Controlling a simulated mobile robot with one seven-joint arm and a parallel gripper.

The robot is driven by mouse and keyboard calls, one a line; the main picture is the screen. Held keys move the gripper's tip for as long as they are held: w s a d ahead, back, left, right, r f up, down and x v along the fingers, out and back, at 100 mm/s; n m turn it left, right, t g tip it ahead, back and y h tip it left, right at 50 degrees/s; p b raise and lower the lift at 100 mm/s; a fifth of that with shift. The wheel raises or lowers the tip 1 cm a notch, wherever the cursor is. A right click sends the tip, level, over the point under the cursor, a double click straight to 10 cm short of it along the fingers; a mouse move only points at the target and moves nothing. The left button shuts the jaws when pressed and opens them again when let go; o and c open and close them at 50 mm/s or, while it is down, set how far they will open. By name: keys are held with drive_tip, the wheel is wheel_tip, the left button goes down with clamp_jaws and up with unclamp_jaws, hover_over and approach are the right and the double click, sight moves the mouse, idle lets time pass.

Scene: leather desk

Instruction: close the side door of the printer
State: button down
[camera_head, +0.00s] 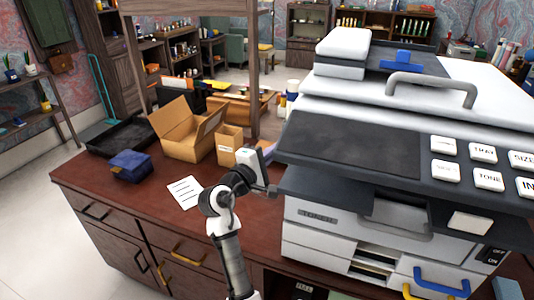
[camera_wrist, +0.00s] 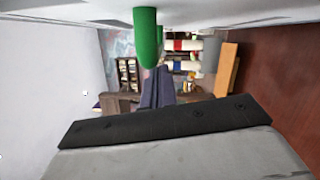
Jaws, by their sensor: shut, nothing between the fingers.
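The white and dark grey printer (camera_head: 335,228) stands on the right of the desk. Its side door is not visible in the head view, as the left side faces away. In the wrist view, a green handle (camera_wrist: 147,38) stands out from a pale printer surface (camera_wrist: 60,12) along the top; how far the door is open cannot be told. My gripper (camera_head: 266,155) is beside the printer's left edge, below the level of its control panel. In the wrist view my gripper (camera_wrist: 158,88) is shut and empty, with the green handle ahead of it, seemingly apart.
A wooden post (camera_head: 252,70) rises behind. Desk between paper and printer is mostly clear.

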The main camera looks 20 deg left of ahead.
drive_tip(key=shift+d+r+m, duration=0.15)
drive_tip(key=shift+d+m, duration=0.05)
drive_tip(key=shift+m, duration=0.1)
drive_tip(key=shift+s, duration=0.1)
idle(0.5)
